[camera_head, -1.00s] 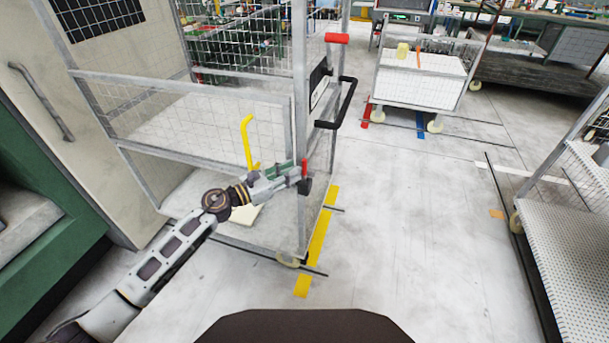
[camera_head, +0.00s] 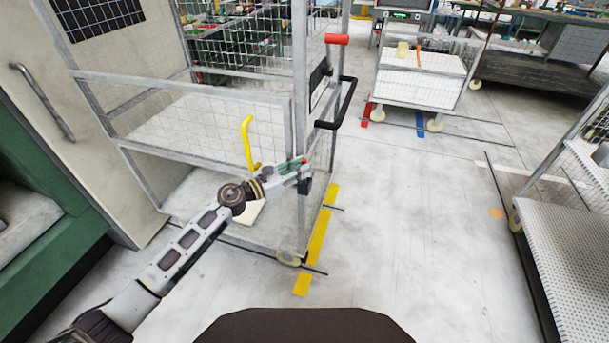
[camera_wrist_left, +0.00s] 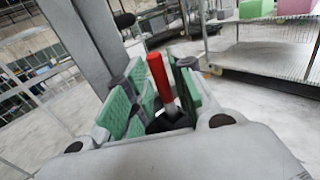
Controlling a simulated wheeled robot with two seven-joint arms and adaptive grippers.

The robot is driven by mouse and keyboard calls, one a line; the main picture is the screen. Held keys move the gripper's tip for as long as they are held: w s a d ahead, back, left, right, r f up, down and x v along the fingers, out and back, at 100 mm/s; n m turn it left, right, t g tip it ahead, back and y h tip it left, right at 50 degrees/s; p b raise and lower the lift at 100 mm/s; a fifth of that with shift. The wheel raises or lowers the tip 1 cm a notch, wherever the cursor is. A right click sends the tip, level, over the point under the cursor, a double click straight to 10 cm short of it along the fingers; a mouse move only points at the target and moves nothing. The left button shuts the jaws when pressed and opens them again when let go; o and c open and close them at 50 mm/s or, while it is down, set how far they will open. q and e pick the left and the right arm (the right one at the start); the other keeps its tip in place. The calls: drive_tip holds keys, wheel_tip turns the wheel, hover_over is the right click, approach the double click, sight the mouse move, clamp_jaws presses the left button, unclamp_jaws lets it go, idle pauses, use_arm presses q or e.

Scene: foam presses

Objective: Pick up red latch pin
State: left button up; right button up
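The red latch pin (camera_wrist_left: 160,78) stands up from a black base in the left wrist view, tilted in that picture. My left gripper (camera_wrist_left: 160,98) has its green-padded fingers on either side of the pin. The fingers look spread, with a gap beside the pin, so I see no firm hold. In the head view my left gripper (camera_head: 298,170) is at the cage cart's near corner post. Only a small bit of red shows at its tip there, and the gripper hides most of the pin. My right gripper is in neither view.
The wire cage cart (camera_head: 205,157) has a yellow handle (camera_head: 247,140), a black push handle (camera_head: 345,105) and a red grip (camera_head: 337,39). A white-boxed cart (camera_head: 420,82) stands behind. A perforated rack (camera_head: 575,255) is at right. The middle floor is clear.

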use_arm(q)
drive_tip(key=shift+x, duration=0.95)
clamp_jaws()
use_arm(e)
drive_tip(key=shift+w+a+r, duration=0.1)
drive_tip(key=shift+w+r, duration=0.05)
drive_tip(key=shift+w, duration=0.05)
